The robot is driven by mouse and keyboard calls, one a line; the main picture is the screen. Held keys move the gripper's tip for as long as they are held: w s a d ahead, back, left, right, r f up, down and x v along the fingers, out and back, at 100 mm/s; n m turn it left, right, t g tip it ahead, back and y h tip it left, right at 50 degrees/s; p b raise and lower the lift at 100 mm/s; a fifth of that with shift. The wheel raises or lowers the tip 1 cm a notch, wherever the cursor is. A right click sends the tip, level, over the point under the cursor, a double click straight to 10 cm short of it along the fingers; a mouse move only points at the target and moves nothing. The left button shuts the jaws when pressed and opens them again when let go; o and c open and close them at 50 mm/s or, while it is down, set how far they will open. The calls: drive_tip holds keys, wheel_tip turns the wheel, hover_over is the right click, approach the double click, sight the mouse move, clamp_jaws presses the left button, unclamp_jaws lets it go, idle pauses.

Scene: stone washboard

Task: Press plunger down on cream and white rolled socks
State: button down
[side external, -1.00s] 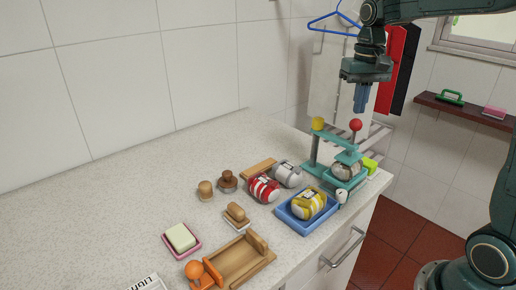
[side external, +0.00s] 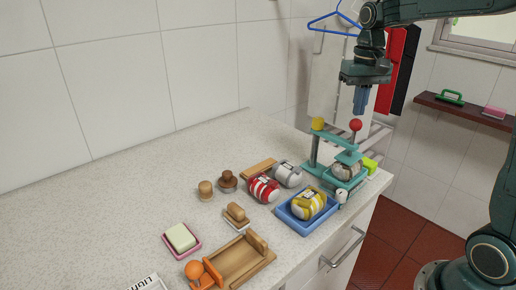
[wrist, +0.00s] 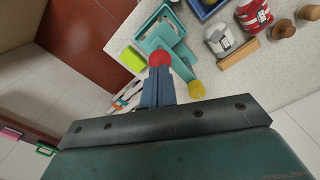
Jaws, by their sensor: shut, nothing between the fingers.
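A teal press (side external: 314,150) stands at the counter's right end. It carries a plunger with a red ball knob (side external: 356,125), and a yellow knob (side external: 318,123) tops its post. The cream and white rolled socks (side external: 346,170) sit in the press under the plunger's arm, partly hidden by the frame. My gripper (side external: 360,112) is shut and empty, pointing down just above the red knob, with a small gap in the side view. In the wrist view, the red knob (wrist: 159,58) shows just beyond my fingertips (wrist: 158,70); the socks are not clearly visible there.
A blue tray (side external: 283,216) with yellow-striped rolled socks (side external: 308,204) stands in front of the press. Red-striped (side external: 263,188) and grey-white rolls (side external: 287,174) lie to its left. A lime block (side external: 369,165) is right of the press.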

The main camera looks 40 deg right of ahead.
drive_tip(key=shift+f, duration=1.25)
idle(0.9)
drive_tip(key=shift+r, duration=0.1)
idle(1.3)
drive_tip(key=shift+r, duration=2.85)
drive_tip(key=shift+a, duration=0.1)
drive_tip(key=shift+s+a+r, duration=0.1)
drive_tip(key=shift+s+a, duration=0.1)
drive_tip(key=shift+s, duration=0.05)
drive_tip(key=s+a+f+n+t, duration=0.2)
drive_tip(key=s+a, duration=0.4)
drive_tip(key=s, duration=0.3)
drive_tip(key=s+a+f+n+t, duration=0.2)
drive_tip(key=s+a+n+t, duration=0.1)
drive_tip(key=s+a, duration=0.4)
drive_tip(key=shift+s+f+n+t, duration=0.3)
drive_tip(key=shift+s+n, duration=0.2)
drive_tip(key=shift+s, duration=0.6)
